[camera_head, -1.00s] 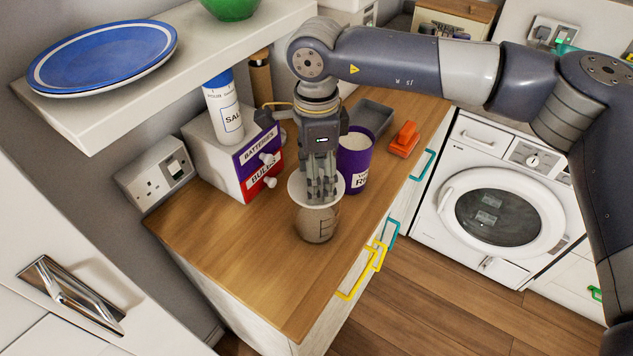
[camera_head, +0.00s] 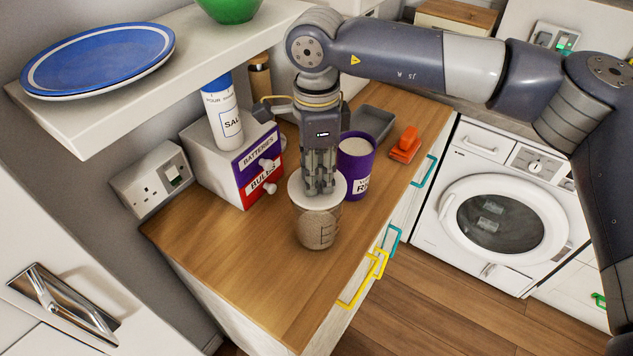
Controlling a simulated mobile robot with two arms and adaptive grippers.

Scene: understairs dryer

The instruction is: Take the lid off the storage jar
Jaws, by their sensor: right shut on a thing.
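The storage jar (camera_head: 316,230) stands upright on the wooden counter. It is see-through, with brownish contents. Its pale round lid (camera_head: 304,200) sits on top of the jar, and I see no gap between them. My right gripper (camera_head: 319,190) points down onto the middle of the lid and is shut on it. The fingers hide the part of the lid that they grip. My left gripper is not in view.
A purple canister (camera_head: 355,168) stands close behind the jar to the right. A small drawer box (camera_head: 235,165) with a salt container (camera_head: 223,118) on it is to the left. A shelf (camera_head: 150,85) overhangs the left side. The front counter (camera_head: 255,275) is clear.

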